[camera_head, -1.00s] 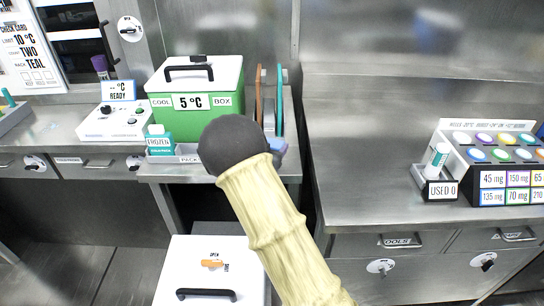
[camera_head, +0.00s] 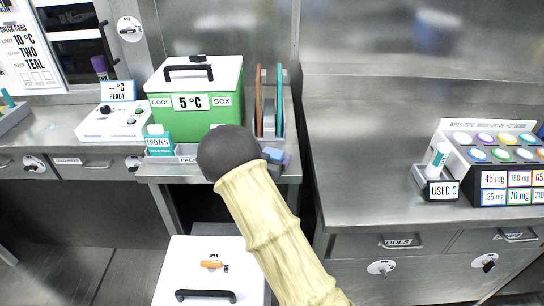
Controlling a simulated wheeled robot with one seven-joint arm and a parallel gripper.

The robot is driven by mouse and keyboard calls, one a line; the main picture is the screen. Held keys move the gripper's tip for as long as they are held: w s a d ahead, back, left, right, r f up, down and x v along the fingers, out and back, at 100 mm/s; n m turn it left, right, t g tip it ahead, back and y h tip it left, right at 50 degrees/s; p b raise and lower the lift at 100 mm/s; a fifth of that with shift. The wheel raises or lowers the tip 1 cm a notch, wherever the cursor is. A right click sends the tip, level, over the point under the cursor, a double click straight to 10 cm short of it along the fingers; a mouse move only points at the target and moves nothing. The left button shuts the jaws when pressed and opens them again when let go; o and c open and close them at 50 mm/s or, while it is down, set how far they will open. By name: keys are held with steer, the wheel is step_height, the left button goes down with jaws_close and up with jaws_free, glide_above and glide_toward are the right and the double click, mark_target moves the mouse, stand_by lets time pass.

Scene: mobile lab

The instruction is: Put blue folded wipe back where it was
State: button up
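A small blue piece (camera_head: 273,154), which looks like the blue folded wipe, shows just right of the dark round joint of my arm, over the front of the steel counter below the cool box. A purplish piece (camera_head: 287,160) shows beside it; I cannot tell what it is. My arm rises from the bottom of the view, and its dark joint covers the area left of the blue piece. My gripper is hidden behind my arm, so I cannot see whether it touches or holds the blue piece.
A green and white cool box (camera_head: 196,92) stands behind, with upright brown and teal boards to its right. A teal frozen pack (camera_head: 159,142) stands at the front left. A white lidded box (camera_head: 208,272) is below. The right counter (camera_head: 355,150) has clear room beside the USED holder (camera_head: 437,187).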

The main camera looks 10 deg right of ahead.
steer(key=shift+r, duration=0.15)
steer(key=v, duration=1.2)
steer(key=shift+p, duration=0.35)
